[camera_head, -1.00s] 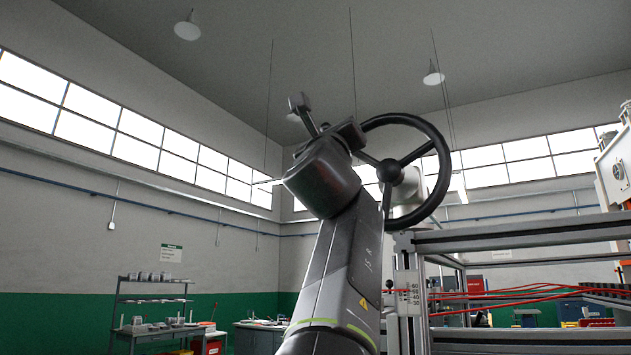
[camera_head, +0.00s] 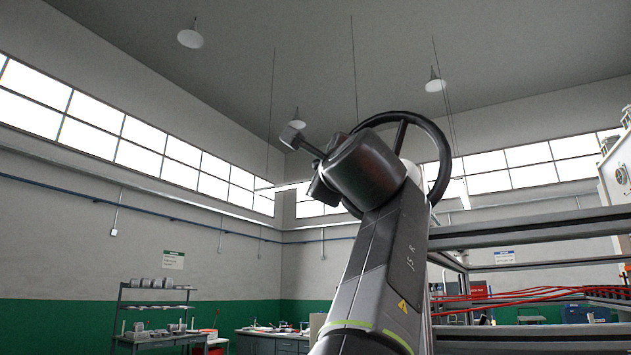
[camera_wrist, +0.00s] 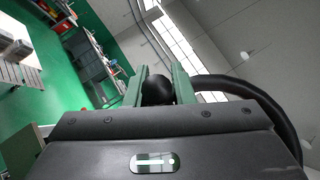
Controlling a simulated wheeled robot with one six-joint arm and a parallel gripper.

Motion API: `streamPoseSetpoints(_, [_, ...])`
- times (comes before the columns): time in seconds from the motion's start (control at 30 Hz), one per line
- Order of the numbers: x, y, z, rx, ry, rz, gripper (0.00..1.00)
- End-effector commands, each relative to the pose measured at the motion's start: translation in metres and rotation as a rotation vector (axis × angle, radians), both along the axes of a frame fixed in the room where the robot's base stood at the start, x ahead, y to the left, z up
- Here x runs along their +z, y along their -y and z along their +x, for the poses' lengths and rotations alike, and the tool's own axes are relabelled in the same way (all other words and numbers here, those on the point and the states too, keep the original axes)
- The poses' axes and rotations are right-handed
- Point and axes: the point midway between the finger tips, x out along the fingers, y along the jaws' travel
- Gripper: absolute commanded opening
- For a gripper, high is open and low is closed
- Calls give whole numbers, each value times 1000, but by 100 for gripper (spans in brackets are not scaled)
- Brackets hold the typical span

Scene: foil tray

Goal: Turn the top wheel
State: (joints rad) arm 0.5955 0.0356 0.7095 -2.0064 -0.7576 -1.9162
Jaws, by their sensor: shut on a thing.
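One spoke (camera_head: 402,136) points nearly straight up. In the wrist view the wheel's rim (camera_wrist: 268,103) curves along the right side. My gripper (camera_wrist: 158,88) has its two green fingers on either side of a round black knob (camera_wrist: 158,90), shut on it. In the head view my gripper is at the left side of the wheel, mostly hidden behind my wrist.
A metal frame (camera_head: 530,233) with rails and red cables (camera_head: 530,296) stands right of and below the wheel. A shelf rack (camera_head: 150,308) and a workbench (camera_head: 270,338) stand far off at the left. The space left of my arm is open.

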Motion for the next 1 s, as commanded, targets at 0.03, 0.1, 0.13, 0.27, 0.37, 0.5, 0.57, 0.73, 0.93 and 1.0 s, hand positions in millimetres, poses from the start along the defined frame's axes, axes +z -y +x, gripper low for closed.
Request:
streamPoseSetpoints(0.03, [-3,1,0,-4,-27,-36,0])
streamPoseSetpoints(0.1, [-10,2,-1,-4,-64,-92,0])
streamPoseSetpoints(0.13, [-13,2,-1,-4,-80,-115,0])
streamPoseSetpoints(0.27, [-26,4,-3,-4,-149,-218,0])
streamPoseSetpoints(0.37, [-35,7,-5,-2,-202,-296,0])
streamPoseSetpoints(0.5, [-48,12,-8,-4,-277,-407,0])
streamPoseSetpoints(0.57, [-53,15,-10,-2,-308,-453,0])
streamPoseSetpoints(0.73, [-67,24,-16,-3,-400,-587,0])
streamPoseSetpoints(0.93, [-81,36,-24,-2,-506,-744,0])
streamPoseSetpoints(1.0, [-86,40,-27,-2,-543,-800,0])
